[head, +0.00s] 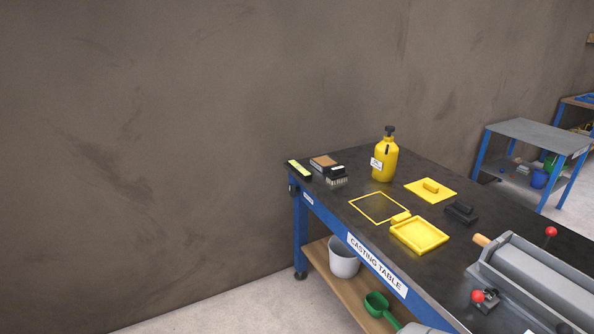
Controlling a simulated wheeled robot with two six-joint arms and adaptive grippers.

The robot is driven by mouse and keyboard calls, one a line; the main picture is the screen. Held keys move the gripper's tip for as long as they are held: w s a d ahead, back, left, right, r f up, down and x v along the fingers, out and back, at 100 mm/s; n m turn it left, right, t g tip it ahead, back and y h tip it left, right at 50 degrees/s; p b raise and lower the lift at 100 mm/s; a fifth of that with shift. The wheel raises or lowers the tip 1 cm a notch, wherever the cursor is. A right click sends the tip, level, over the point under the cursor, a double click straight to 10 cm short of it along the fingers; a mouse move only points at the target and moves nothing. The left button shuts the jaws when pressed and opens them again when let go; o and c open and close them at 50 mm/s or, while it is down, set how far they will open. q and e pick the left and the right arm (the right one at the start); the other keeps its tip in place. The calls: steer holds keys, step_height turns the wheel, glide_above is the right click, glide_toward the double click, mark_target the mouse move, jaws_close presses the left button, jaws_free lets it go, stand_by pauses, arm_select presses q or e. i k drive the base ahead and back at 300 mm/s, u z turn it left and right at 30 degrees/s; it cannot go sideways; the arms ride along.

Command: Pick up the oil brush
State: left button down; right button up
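A small dark brush (336,181) with pale bristles and a light label lies near the far left corner of the casting table (334,213). It is probably the oil brush, but its label is too small to read. It sits right beside a brown-topped dark block (322,162), and I cannot tell whether they touch. A yellow bottle (384,160) with a black cap and a white label stands upright to the right of the brush. Neither of my grippers is in view.
A yellow square tray (419,235), a yellow lid (431,189), a black block (461,211) and a grey roller machine (540,275) occupy the tabletop. A yellow strip (299,169) lies at the left corner. A white bucket (344,257) and green scoop (377,303) are below.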

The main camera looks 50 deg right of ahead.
mark_target(336, 176)
steer(key=z, duration=0.15)
steer(key=i, duration=1.15)
steer(key=z, duration=0.5)
